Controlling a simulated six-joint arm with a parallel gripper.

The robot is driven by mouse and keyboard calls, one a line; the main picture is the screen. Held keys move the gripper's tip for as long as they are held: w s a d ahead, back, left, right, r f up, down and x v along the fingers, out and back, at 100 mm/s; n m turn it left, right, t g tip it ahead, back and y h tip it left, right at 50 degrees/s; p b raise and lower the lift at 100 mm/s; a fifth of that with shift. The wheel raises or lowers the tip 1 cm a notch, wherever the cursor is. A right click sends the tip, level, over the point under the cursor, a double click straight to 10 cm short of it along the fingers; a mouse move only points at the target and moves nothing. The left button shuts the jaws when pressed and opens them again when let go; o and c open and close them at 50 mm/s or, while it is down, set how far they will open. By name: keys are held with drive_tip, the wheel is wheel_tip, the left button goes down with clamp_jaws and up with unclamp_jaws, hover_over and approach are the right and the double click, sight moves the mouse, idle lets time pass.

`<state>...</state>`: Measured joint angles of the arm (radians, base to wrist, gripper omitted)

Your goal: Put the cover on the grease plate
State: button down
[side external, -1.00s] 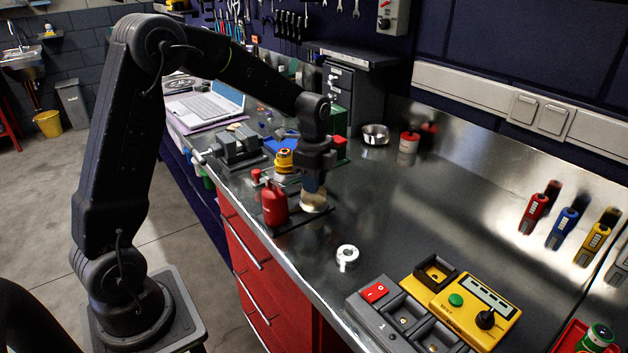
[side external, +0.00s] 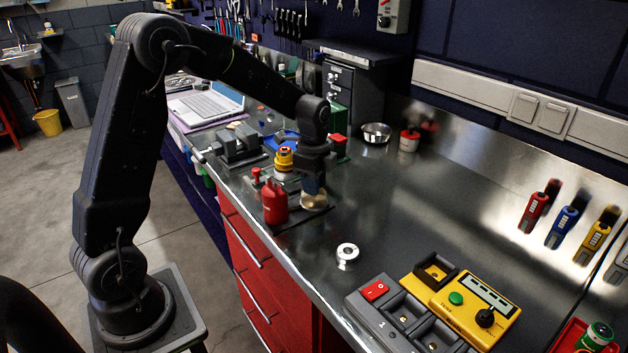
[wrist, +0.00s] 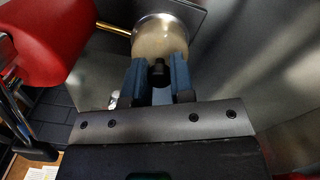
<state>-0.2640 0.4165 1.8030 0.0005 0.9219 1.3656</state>
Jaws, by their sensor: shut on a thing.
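The grease plate (side external: 314,203) is a round, shallow thing with pale beige grease, standing on a dark base by the red can. In the wrist view its beige round (wrist: 160,40) with a shiny rim lies just beyond my fingertips. My gripper (side external: 314,187) points down right over it. Its blue fingers (wrist: 159,76) are shut on a small dark knob (wrist: 159,73), which seems to belong to the cover. The cover's body is hard to make out, perhaps see-through, and I cannot tell whether it touches the plate.
The red can (side external: 274,202) stands close left of my gripper, with a yellow-topped container (side external: 284,160) behind. A grey tray (side external: 400,318) and yellow tester (side external: 470,303) are at front right. The bench's middle right is clear.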

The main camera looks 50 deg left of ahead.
drive_tip(key=shift+f, duration=0.1)
drive_tip(key=c, duration=1.3)
unclamp_jaws()
drive_tip(key=shift+o, duration=0.2)
wheel_tip(320, 180, up, 11)
